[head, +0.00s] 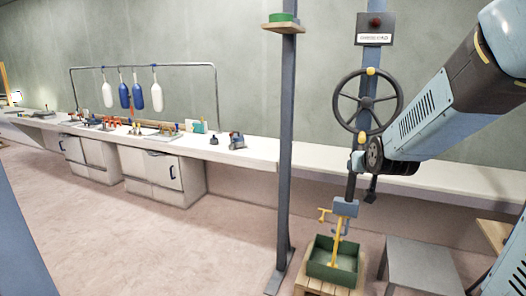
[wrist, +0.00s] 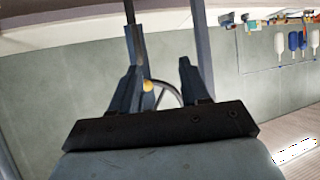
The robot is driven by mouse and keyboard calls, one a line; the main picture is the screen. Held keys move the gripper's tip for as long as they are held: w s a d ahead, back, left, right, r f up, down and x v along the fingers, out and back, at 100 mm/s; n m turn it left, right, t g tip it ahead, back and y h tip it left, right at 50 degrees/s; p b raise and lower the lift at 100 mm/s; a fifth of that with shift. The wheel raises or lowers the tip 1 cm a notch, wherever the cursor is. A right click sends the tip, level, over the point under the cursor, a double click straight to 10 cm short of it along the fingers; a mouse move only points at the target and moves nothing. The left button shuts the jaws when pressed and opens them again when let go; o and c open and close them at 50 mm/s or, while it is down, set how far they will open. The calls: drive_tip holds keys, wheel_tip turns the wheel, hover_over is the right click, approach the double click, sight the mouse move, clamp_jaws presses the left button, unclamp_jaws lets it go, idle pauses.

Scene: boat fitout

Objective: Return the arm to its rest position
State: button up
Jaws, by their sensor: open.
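My gripper (wrist: 157,65) is open in the wrist view, its two fingers apart with nothing gripped between them. A black handwheel (head: 367,100) with yellow knobs stands on a blue post in the head view. Part of its rim (wrist: 168,96) and a yellow knob show beyond and between my fingers in the wrist view; the distance is hard to judge. My blue arm reaches in from the right in the head view, its dark joint overlapping the view just below the wheel. My fingers cannot be made out clearly there.
A grey post (head: 287,130) with a green dish (head: 283,17) on its shelf stands left of the wheel. A green bin (head: 334,262) sits on a pallet below a yellow valve (head: 338,220). A grey table (head: 420,262) is at lower right. A long white counter (head: 270,155) runs behind. Left floor is clear.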

drive_tip(key=s+a+r+g, duration=0.2)
drive_tip(key=s+g, duration=0.1)
drive_tip(key=s, duration=1)
drive_tip(key=s+a+r+n+g+y, duration=0.1)
drive_tip(key=s+a+r+g, duration=0.1)
drive_tip(key=s, duration=1)
drive_tip(key=shift+s+a+g, duration=0.15)
drive_tip(key=shift+s+g, duration=0.25)
drive_tip(key=shift+g, duration=0.3)
drive_tip(key=shift+r, duration=0.1)
drive_tip(key=shift+c, duration=0.4)
